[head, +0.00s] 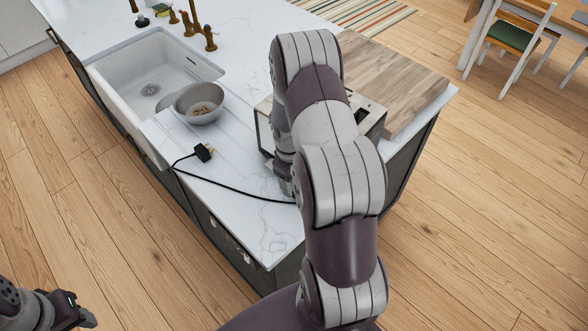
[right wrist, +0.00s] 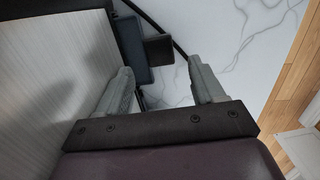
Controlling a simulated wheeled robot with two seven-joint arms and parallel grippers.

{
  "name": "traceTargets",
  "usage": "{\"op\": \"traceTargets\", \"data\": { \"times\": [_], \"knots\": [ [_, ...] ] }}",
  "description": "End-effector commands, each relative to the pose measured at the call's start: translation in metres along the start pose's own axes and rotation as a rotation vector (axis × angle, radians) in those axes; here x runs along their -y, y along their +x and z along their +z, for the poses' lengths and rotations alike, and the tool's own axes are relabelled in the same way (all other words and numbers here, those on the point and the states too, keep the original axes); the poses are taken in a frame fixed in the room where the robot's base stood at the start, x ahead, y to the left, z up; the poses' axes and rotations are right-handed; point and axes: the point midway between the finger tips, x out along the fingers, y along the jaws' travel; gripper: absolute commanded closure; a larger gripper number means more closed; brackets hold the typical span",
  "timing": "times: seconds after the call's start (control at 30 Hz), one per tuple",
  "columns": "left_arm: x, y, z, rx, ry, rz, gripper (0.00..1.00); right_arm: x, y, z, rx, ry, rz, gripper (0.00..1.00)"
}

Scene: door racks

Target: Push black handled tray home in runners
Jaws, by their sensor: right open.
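A metal-sided toaster (head: 373,112) stands on the white island, mostly hidden behind my right arm in the head view. Its pale brushed side (right wrist: 50,70) fills the left of the right wrist view. A dark flat piece with a black block-shaped handle (right wrist: 158,48) sticks out beside that side; it looks like the black handled tray. My right gripper (right wrist: 161,75) is open, with the handle just beyond and between its fingertips. I cannot tell if they touch. The runners are hidden. My left gripper (head: 80,314) is at the lower left, away from the island; its jaws are unclear.
A black cord with a plug (head: 203,152) lies on the worktop (head: 250,232) and runs to the toaster. A grey bowl (head: 199,103) stands near the white sink (head: 150,75). A wooden board (head: 395,80) lies behind the toaster. The worktop's front corner is clear.

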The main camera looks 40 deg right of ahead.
Motion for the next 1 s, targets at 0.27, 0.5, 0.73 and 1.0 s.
{"op": "traceTargets", "data": {
  "times": [0.27, 0.5, 0.73, 1.0],
  "knots": [
    [0.000, 0.019, 0.002, 0.000, 0.000, 0.000, 0.57, 0.000, -0.070, -0.001, -0.005, -0.001, 0.003, 0.30],
    [0.000, 0.021, 0.003, 0.000, 0.000, 0.000, 0.57, 0.001, -0.095, 0.000, -0.001, 0.000, 0.001, 0.30],
    [0.000, 0.021, 0.003, 0.000, 0.000, 0.000, 0.57, 0.001, -0.095, 0.000, 0.000, -0.001, 0.001, 0.30],
    [0.000, 0.034, 0.004, 0.000, 0.000, 0.000, 0.57, 0.067, -0.102, -0.002, -0.068, 0.029, 0.007, 1.00]
  ]
}}
